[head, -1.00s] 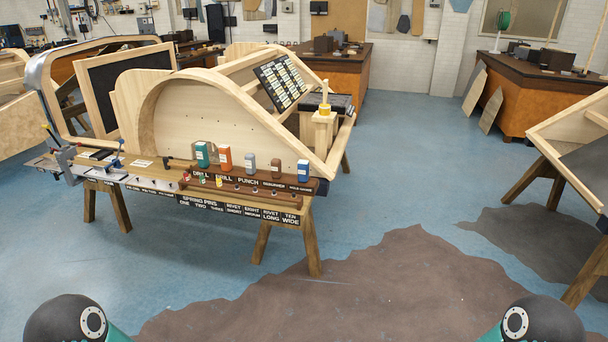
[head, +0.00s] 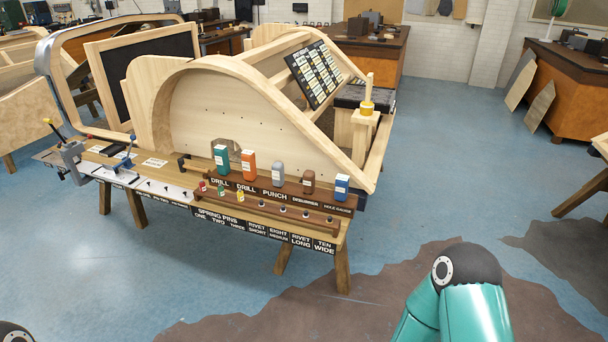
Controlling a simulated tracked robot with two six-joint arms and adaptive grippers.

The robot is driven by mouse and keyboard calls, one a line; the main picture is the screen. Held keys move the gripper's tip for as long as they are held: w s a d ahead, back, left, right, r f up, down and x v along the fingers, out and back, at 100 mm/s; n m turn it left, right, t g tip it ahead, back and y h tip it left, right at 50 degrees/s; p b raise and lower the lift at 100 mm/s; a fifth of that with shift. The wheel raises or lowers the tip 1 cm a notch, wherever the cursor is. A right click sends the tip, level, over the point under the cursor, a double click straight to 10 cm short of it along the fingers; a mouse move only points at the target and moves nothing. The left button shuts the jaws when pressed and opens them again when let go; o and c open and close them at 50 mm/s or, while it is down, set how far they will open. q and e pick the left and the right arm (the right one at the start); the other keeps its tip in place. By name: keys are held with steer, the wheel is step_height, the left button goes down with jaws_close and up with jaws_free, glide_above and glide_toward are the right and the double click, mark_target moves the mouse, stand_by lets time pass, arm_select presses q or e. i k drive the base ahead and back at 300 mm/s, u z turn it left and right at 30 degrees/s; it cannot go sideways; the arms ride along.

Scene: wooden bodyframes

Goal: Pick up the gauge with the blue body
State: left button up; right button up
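The gauge with the blue body (head: 342,187) stands at the right end of the raised brown rack on the front bench. It is a small upright block with a white label on its front, above a plate reading "HOLE GAUGE". Nothing touches it from my side. My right arm shows as a teal and black link at the lower right, well short of the rack; its gripper is outside the picture. Only a dark piece of my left arm shows at the lower left corner, and its gripper is outside the picture.
Beside the gauge on the rack (head: 262,190) stand a brown (head: 308,181), a grey (head: 278,174), an orange (head: 248,165) and a teal tool (head: 221,159). A lower rack holds small pins. The curved wooden bodyframe (head: 250,115) rises behind. The floor right of the bench is open.

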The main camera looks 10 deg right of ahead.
mark_target(341, 193)
steer(key=z, duration=0.1)
steer(key=i, duration=1.05)
steer(key=z, duration=0.95)
steer(key=i, duration=0.5)
steer(key=z, duration=0.45)
steer(key=k, duration=0.85)
steer(key=z, duration=0.15)
steer(key=i, duration=0.8)
